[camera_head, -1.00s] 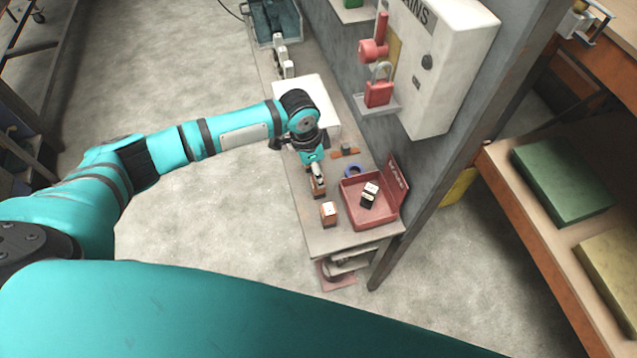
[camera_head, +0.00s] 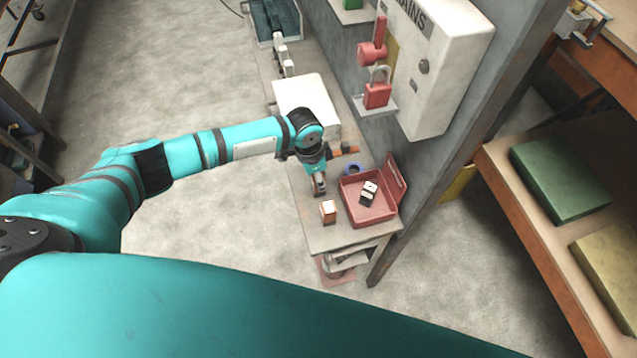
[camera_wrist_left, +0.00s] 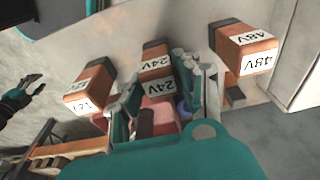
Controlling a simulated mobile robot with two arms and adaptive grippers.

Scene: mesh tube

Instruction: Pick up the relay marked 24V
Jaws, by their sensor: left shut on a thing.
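The relay marked 24V (camera_wrist_left: 155,68) is an orange-brown block with a dark end and white labels. It stands between the fingers of my left gripper (camera_wrist_left: 165,98) in the left wrist view. My left gripper (camera_head: 317,176) is shut on it in the head view, where the relay (camera_head: 319,188) is partly covered. I cannot tell whether it touches the bench. A relay marked 12V (camera_wrist_left: 90,88) stands to the left in the wrist view, and one marked 48V (camera_wrist_left: 243,48) to the right. The 12V relay also shows in the head view (camera_head: 328,211).
A red open box (camera_head: 352,192) with small black-and-white blocks sits right of the gripper on the narrow bench. A blue ring (camera_head: 352,170) and an orange item (camera_head: 346,150) lie behind. A white box (camera_head: 308,100) stands farther back; a grey wall borders the bench.

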